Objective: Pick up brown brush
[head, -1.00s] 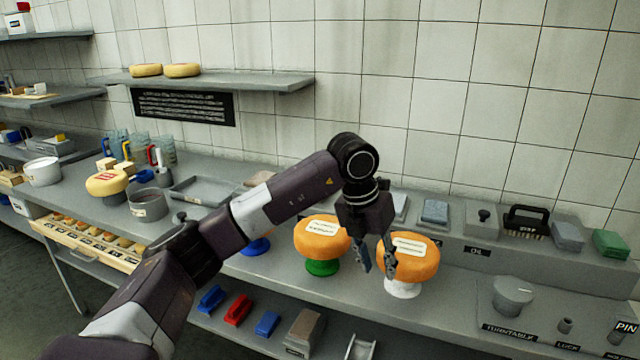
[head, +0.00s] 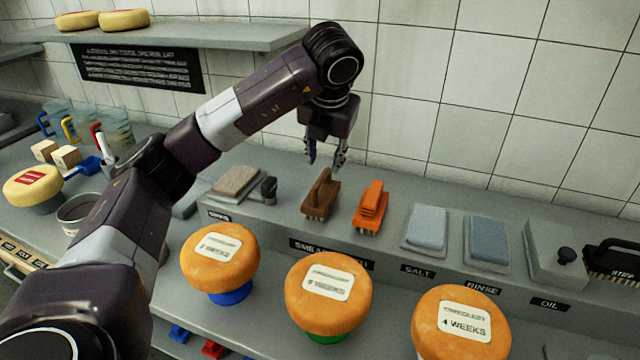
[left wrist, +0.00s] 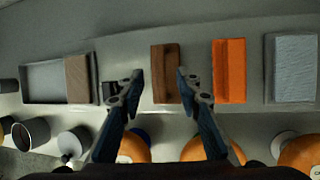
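The brown brush (head: 321,195) stands on the raised grey ledge, with an orange brush (head: 370,206) just to its right. My left gripper (head: 325,160) is above the brown brush, pointing down, with its fingers apart and nothing between them. In the left wrist view the brown brush (left wrist: 166,74) lies between the two open fingertips of my left gripper (left wrist: 157,90). The orange brush (left wrist: 229,70) is outside the right finger there. My right gripper is not in view.
Three orange cheese wheels on coloured stands, one of them (head: 328,291), sit in front of the ledge. A brown block (head: 236,181) and a small dark item (head: 269,188) are left of the brush. Grey-blue pads (head: 427,225) are to the right. The tiled wall is close behind.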

